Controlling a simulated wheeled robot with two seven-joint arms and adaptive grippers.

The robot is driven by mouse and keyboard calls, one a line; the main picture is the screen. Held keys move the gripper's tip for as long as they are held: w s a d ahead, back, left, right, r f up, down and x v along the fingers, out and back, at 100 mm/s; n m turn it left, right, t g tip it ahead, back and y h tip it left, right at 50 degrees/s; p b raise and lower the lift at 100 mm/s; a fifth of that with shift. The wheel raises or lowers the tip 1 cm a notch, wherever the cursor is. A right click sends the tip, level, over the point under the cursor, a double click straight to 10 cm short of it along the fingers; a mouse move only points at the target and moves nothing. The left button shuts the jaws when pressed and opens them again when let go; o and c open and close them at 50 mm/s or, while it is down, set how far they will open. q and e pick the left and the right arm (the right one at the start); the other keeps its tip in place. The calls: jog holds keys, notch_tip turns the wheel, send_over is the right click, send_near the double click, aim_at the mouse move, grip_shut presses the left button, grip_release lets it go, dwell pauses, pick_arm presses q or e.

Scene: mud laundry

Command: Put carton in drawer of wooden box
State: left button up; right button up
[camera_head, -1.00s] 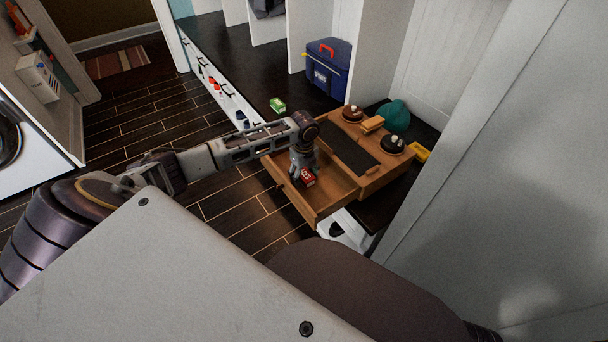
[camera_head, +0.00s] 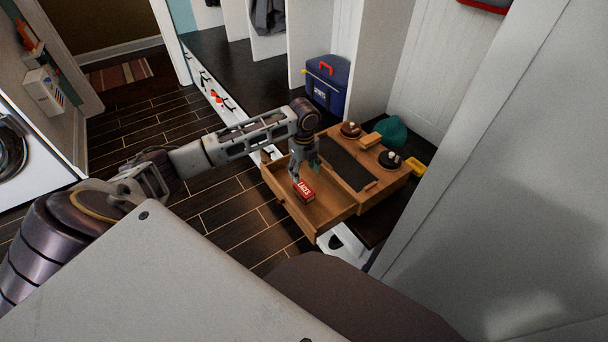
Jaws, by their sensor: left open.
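The small red carton (camera_head: 304,189), with white lettering, lies in the open drawer (camera_head: 332,208) of the wooden box (camera_head: 368,198). The drawer is pulled out toward the lower left. My left gripper (camera_head: 305,174) points down over the drawer, just behind the carton in the picture. Its jaws are open, and the carton shows clear of them. Whether a fingertip still touches the carton I cannot tell. My right gripper is not in view.
On the box top are a dark pad (camera_head: 346,163), two round tins (camera_head: 390,161) and a brush (camera_head: 371,140). A teal item (camera_head: 392,131) and a blue bag (camera_head: 327,82) stand behind on the dark bench. A white wall (camera_head: 490,180) rises at right.

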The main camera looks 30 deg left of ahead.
pick_arm(q)
jog(key=shift+r, duration=0.55)
